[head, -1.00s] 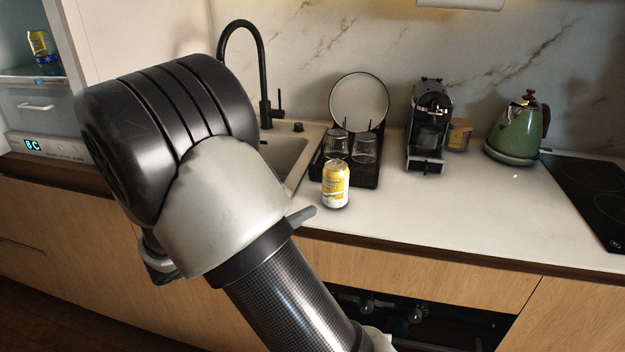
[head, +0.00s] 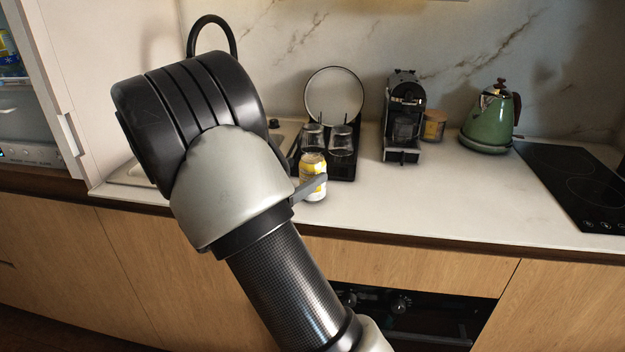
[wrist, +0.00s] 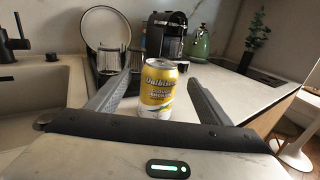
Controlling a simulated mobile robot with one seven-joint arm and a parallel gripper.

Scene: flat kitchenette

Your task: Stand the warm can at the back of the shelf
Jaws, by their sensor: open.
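A yellow and white can (head: 312,182) stands upright on the pale counter, in front of the dish rack. In the wrist view the can (wrist: 157,90) is between and just beyond the fingers of my open gripper (wrist: 160,92); I cannot tell whether either finger touches it. The fridge (head: 28,120) is open at the far left, with a shelf (head: 12,78) holding a blue and yellow item (head: 10,62), partly cut off by the frame.
A black dish rack (head: 345,168) with glasses and a plate (head: 334,95) stands behind the can. A coffee machine (head: 404,115), a jar (head: 433,125) and a green kettle (head: 489,120) are to the right. The sink is left, partly behind my arm.

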